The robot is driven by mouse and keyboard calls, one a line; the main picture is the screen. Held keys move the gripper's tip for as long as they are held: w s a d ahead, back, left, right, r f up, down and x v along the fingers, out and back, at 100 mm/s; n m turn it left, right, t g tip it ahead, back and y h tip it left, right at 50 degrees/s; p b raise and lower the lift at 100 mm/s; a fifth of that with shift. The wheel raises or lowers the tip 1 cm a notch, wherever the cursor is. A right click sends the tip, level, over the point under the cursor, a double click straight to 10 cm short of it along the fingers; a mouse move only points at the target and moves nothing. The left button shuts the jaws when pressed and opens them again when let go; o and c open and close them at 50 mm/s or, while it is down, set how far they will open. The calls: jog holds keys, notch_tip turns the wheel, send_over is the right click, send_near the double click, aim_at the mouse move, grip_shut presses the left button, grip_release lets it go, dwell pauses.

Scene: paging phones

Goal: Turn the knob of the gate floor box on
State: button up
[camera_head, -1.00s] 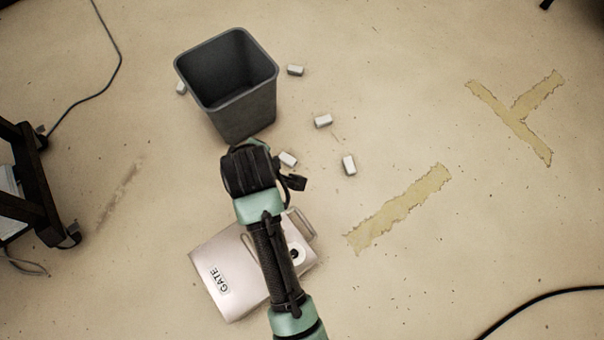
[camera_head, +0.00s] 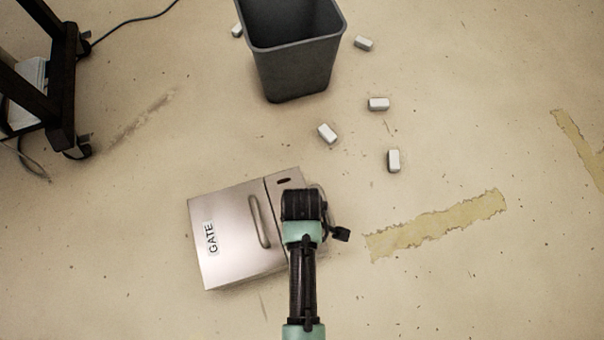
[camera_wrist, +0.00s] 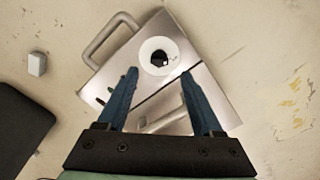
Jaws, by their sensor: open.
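The gate floor box (camera_head: 236,244) is a silvery metal box lying on the floor, with a "GATE" label and a bar handle on its lid. My arm covers its right part in the head view, so the knob is hidden there. In the wrist view the box (camera_wrist: 205,85) shows its knob (camera_wrist: 159,58), a dark piece on a round white plate. My gripper (camera_wrist: 158,80) is open and empty, its two blue fingers pointing at the box. The knob appears just beyond and between the fingertips, and I see no contact. A second handle (camera_wrist: 108,36) stands at the box's edge.
A grey bin (camera_head: 293,60) stands behind the box, with several small white blocks (camera_head: 378,104) on the floor around it. A dark wheeled cart (camera_head: 60,100) is at the left. Worn yellow tape (camera_head: 437,226) marks open floor at the right.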

notch_tip(320, 180, down, 6)
jog(key=b, duration=0.3)
jog(key=shift+r, duration=0.15)
grip_shut()
